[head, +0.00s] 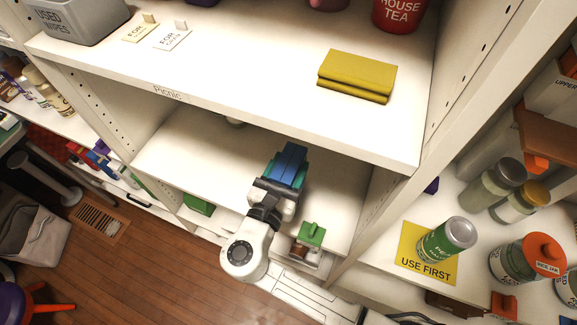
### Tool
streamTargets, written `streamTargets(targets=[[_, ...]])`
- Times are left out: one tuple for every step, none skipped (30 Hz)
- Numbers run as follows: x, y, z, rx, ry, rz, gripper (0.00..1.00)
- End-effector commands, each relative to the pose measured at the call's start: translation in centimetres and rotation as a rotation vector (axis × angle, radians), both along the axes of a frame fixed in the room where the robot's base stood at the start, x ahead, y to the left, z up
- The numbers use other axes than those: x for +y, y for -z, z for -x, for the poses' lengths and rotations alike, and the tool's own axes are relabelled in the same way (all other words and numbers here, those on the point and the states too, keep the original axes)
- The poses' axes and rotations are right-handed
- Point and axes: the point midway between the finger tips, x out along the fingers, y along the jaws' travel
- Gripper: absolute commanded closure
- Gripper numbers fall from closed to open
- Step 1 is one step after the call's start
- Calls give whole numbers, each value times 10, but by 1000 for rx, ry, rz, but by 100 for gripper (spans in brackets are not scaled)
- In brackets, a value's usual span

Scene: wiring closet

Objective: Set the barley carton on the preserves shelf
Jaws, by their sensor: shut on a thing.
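My gripper (284,172) is at the middle of the picture, over the white shelf below the board labelled "Picnic". It is shut on a blue, box-like thing (291,162) with teal beside it. No lettering on the held thing can be read, so I cannot tell for certain that it is the barley carton. I cannot tell whether it touches the shelf (190,160) under it. No label reading "preserves" can be made out.
The "Picnic" shelf (240,75) overhangs at the back and bears a folded yellow cloth (357,75) and a grey wipes bin (80,18). Green-topped things (312,234) stand low in front. At right, a green can (446,240) stands on a yellow "USE FIRST" mat (412,250).

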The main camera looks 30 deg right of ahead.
Motion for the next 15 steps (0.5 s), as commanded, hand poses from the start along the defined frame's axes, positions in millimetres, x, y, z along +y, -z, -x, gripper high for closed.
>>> streamTargets(targets=[[0, -1, 0, -1, 0, 0, 100], [0, 0, 0, -1, 0, 0, 100], [0, 1, 0, -1, 0, 1, 100], [0, 2, 0, -1, 0, 1, 100], [0, 3, 0, -1, 0, 1, 100], [0, 4, 0, -1, 1, 0, 100], [0, 4, 0, 0, 0, 0, 42], [0, 4, 0, 0, 0, 0, 39], [0, 4, 0, 0, 0, 0, 35], [0, 4, 0, 0, 0, 0, 32], [0, 4, 0, 0, 0, 0, 29], [0, 4, 0, 0, 0, 0, 26], [0, 4, 0, 0, 0, 0, 23], [0, 4, 0, 0, 0, 0, 20], [0, 4, 0, 0, 0, 0, 19]])
